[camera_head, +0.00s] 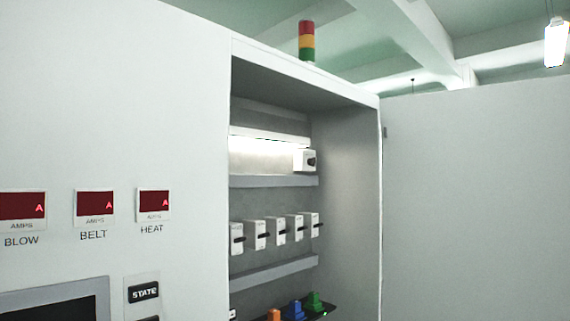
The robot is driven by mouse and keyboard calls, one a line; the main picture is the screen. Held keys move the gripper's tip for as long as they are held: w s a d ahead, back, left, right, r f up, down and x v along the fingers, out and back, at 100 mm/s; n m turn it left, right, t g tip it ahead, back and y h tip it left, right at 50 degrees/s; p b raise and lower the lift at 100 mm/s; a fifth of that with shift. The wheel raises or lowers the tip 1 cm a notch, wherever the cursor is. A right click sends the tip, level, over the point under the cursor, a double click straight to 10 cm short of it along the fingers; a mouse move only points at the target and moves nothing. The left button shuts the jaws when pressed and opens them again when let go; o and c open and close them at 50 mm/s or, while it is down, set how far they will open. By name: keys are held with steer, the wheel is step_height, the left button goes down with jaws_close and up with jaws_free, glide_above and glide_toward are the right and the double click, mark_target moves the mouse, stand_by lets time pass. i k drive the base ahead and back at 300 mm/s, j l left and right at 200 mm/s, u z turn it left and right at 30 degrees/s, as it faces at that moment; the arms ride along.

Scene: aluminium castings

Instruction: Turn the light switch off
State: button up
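A white switch box with a black knob (304,160) sits at the right end of the upper shelf inside the open cabinet. It looks like the light switch, though no label is readable. Beside it, a bright strip of light (262,146) shines on the cabinet's back wall, so the light is on. My gripper is not in view.
Several white switches with black levers (277,231) line the middle row. Orange, blue (293,310) and green (314,302) objects stand below. The grey cabinet door (475,200) is open at right. A signal tower (307,41) stands on top. Red meters (94,204) are at left.

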mark_target(311, 162)
steer(key=i+l+u, duration=0.1)
steer(key=i+l, duration=0.55)
steer(key=i, duration=0.1)
